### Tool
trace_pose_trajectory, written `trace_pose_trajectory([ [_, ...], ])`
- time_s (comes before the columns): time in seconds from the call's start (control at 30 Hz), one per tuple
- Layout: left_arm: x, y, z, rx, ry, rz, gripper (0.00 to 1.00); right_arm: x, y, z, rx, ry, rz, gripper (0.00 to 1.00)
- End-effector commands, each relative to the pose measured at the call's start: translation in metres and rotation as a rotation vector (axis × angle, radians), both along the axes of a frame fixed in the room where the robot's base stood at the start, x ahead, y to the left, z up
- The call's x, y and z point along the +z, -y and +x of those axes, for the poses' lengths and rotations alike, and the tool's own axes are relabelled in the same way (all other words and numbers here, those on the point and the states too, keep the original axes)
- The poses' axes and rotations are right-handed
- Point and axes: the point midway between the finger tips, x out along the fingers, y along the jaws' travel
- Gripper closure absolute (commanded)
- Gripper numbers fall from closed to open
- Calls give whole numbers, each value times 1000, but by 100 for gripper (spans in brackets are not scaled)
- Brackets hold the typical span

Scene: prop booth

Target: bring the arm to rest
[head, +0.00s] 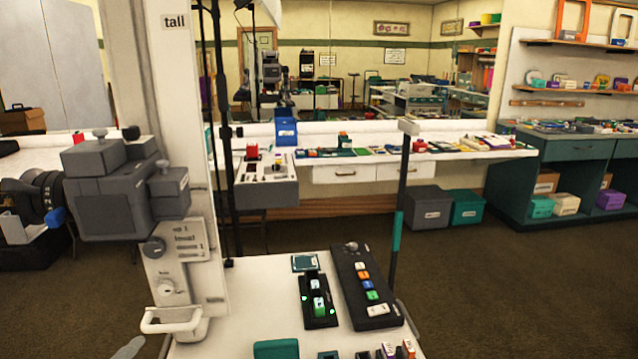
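Neither of my grippers shows in the head view, and I can make out no arm clearly. A small grey rounded shape (130,348) shows at the bottom left edge; I cannot tell what it is. In front is a white table (255,300). On it lie a black panel with coloured buttons (366,285) and a smaller black device with green lights (318,300).
A tall white column (185,130) with a grey camera (115,195) stands at the left. A thin pole (399,205) with a teal band rises by the table's right side. A white counter (440,165) runs behind, with bins (428,208) below. Open carpet (530,285) lies right.

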Motion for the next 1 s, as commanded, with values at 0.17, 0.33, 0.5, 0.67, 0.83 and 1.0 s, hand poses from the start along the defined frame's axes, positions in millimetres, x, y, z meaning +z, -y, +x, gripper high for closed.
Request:
trace_pose_trajectory([
  [0.17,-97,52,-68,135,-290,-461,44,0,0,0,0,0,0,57],
  [0.33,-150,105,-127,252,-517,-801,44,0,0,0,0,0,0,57],
  [0.5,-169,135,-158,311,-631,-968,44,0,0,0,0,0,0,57],
  [0.67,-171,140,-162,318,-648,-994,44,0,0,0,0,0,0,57],
  [0.83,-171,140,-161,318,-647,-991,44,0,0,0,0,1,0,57],
  [1.0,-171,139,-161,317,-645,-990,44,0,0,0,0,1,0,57],
])
